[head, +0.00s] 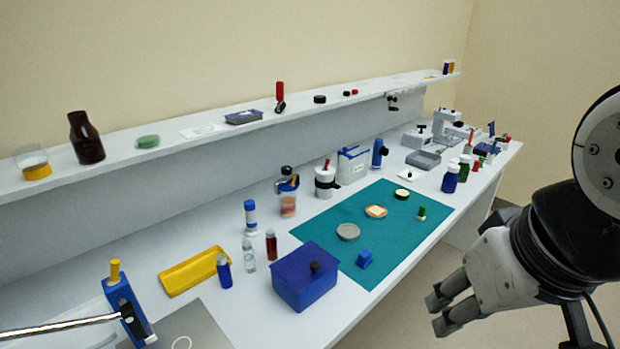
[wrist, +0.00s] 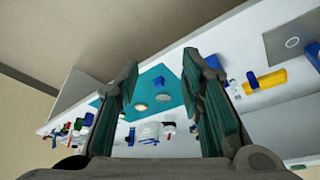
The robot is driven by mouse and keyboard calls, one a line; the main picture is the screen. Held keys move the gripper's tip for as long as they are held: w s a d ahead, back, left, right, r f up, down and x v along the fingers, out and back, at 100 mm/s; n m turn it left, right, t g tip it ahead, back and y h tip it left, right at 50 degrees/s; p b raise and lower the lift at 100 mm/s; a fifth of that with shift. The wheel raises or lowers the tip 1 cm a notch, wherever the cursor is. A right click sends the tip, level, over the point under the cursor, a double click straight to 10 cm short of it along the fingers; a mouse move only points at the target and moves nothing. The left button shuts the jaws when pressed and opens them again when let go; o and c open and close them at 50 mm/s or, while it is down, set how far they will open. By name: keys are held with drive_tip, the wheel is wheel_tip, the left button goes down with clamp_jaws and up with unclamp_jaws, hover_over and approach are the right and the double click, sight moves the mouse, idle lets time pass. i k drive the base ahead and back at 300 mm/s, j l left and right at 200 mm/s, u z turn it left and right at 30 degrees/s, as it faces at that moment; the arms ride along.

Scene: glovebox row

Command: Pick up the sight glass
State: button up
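Three small round pieces lie on a teal mat (head: 318,236): a grey disc (head: 348,232), an orange-rimmed disc (head: 376,211) and a dark-rimmed pale disc (head: 402,194). I cannot tell for certain which, if any, is the sight glass. My gripper (head: 437,314) is at the lower right in the head view, in front of the bench's near edge and apart from the discs. In the wrist view my gripper (wrist: 160,65) is open and empty, with the mat and two pale round pieces showing farther off between its fingers.
A blue box (head: 305,280) stands at the mat's near left corner, with a small blue block (head: 365,258) beside it. A small green-topped piece (head: 421,213) is near the right edge. Bottles and a yellow tray (head: 195,271) stand left. A shelf (head: 200,140) runs behind.

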sight(347, 232)
drive_tip(key=i+l+z, duration=0.15)
drive_tip(key=i+l, duration=0.15)
drive_tip(key=i+l+z, duration=0.1)
drive_tip(key=i+l, duration=0.2)
drive_tip(key=i, duration=0.2)
drive_tip(key=i+l+z, duration=0.15)
drive_tip(key=i, duration=0.25)
drive_tip(key=l, duration=0.1)
